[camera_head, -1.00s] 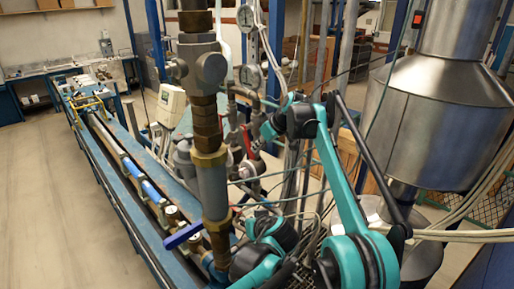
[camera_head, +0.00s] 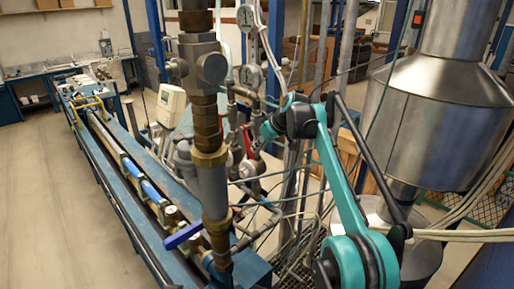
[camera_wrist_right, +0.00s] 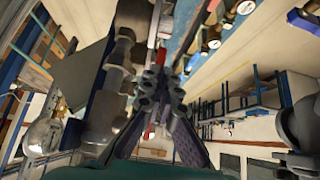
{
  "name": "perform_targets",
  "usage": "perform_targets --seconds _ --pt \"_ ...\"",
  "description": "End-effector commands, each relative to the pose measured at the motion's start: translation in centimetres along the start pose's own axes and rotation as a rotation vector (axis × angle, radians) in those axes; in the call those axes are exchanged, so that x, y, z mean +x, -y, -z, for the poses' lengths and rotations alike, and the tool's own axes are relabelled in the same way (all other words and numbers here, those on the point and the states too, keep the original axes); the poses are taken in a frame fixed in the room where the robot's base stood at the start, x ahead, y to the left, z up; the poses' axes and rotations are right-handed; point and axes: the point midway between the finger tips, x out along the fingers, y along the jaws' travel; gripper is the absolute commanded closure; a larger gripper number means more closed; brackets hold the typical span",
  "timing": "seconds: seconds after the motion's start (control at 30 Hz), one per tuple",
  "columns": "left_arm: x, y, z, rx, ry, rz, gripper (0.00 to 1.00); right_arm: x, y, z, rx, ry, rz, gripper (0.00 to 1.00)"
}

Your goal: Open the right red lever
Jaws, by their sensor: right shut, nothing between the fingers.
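My right gripper (camera_head: 266,128) is at the end of the teal arm in the head view, close to the pipework behind the large vertical pipe. In the right wrist view its fingers (camera_wrist_right: 160,90) come together, shut and empty. A red lever (camera_head: 249,138) shows in the head view just left of the gripper, small and partly hidden by pipes and gauges. In the right wrist view a red part (camera_wrist_right: 150,131) shows between the finger links; I cannot tell whether the gripper touches it. My left gripper is not in view.
A thick vertical pipe (camera_head: 212,190) with brass fittings and a blue handle (camera_head: 184,236) stands in front. A long blue bench (camera_head: 115,165) runs to the left. A large metal vessel (camera_head: 440,120) stands at right. The floor at left is clear.

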Motion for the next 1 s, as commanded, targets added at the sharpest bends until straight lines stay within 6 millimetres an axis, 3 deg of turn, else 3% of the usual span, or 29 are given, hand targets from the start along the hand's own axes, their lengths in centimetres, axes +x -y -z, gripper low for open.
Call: perform_targets --seconds 0.4,0.57,1.0 --pt "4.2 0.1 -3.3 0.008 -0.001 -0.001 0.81 3.2 0.0 -0.3 0.001 -0.327 0.001 1.0" --pt "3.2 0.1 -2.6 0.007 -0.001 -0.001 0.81 3.6 0.1 0.5 0.0 -0.349 0.0 1.0" --pt "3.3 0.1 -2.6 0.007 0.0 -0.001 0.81 3.4 0.0 0.2 0.001 -0.346 -0.001 1.0"
